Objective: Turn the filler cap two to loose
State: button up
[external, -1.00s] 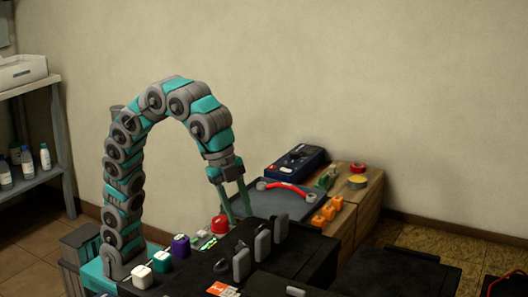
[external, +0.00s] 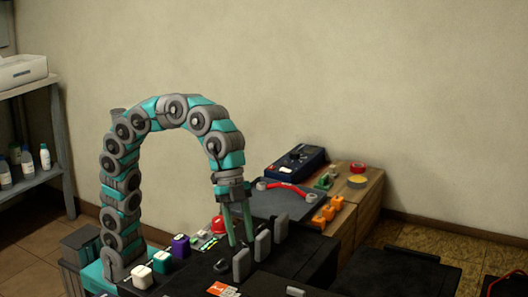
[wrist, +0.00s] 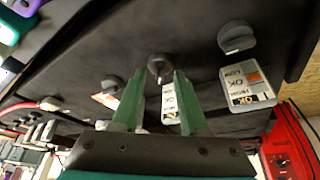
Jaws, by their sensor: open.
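Dark filler caps stand in a row on the black battery top. In the wrist view one is at the upper right (wrist: 236,38), one is in the middle (wrist: 160,68) and one is further left (wrist: 112,85). No numbers on the caps are readable. My gripper (wrist: 159,76) is open, with its two green fingers to either side of the middle cap in that view. I cannot tell whether they touch it. In the external view my gripper (external: 239,243) points down among the row. One cap (external: 221,266) shows there; others are hidden.
Upright grey plates (external: 262,243) stand close by the fingers; labels reading OK, LOW and HIGH (wrist: 247,88) face the wrist camera. Coloured blocks (external: 161,262) sit to the left. A blue meter (external: 298,158) and a red-handled tool (external: 290,191) lie behind on the bench.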

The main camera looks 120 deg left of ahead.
jog(key=shift+w+f, duration=0.1)
jog(key=shift+f, duration=0.05)
grip_shut()
dwell(0.5)
